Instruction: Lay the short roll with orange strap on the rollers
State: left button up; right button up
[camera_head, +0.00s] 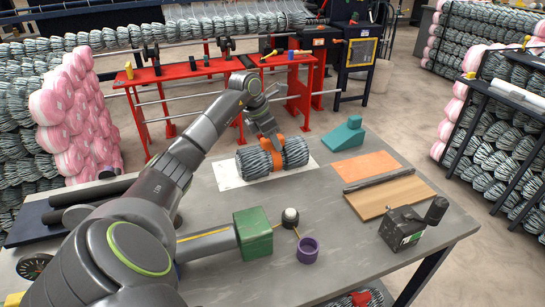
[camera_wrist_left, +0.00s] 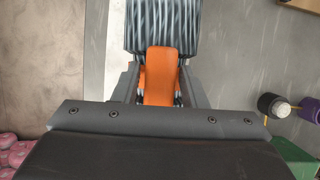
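The short grey wire roll (camera_head: 253,163) with an orange strap (camera_head: 277,155) around its middle lies on a white sheet on the table. My left gripper (camera_head: 266,134) reaches down to the strap from above. In the left wrist view the gripper's fingers (camera_wrist_left: 158,88) stand on either side of the orange strap (camera_wrist_left: 158,72), and the roll (camera_wrist_left: 163,25) extends beyond them. I cannot tell whether the fingers press on the roll. A red frame (camera_head: 205,68) with long metal bars stands behind the table; I cannot clearly make out its rollers. My right gripper is out of view.
A teal wedge block (camera_head: 343,138), an orange sheet (camera_head: 366,165), a wooden board (camera_head: 392,197) and a black hand-crank device (camera_head: 410,228) are on the right. A green block (camera_head: 254,235), a purple cup (camera_head: 308,250) and a white-topped black item (camera_head: 290,217) stand nearer.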

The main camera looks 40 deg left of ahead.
pick_arm(q)
grip_shut()
dwell(1.1)
